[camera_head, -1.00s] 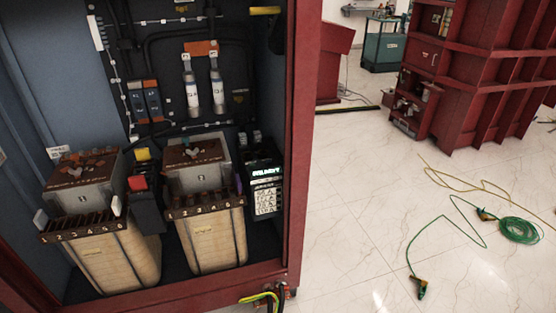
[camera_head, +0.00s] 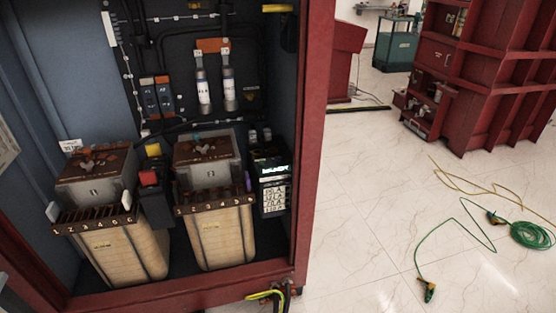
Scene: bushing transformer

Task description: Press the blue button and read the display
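A small device with a lit display (camera_head: 272,170) stands inside the red cabinet (camera_head: 314,130), at the right of the two transformers. Its screen shows glowing greenish text that is too small to read. Below the screen is a white panel (camera_head: 274,197) with dark markings. I cannot make out a blue button on it. Two blue modules (camera_head: 157,98) are mounted on the cabinet's back wall; I cannot tell whether either is a button. Neither of my grippers is in view.
Two cream transformers (camera_head: 222,238) (camera_head: 122,255) fill the cabinet floor. A red button block (camera_head: 149,178) stands between them. Yellow-green cables (camera_head: 265,294) hang at the cabinet's front edge. A green cable (camera_head: 530,235) lies on the tiled floor at the right.

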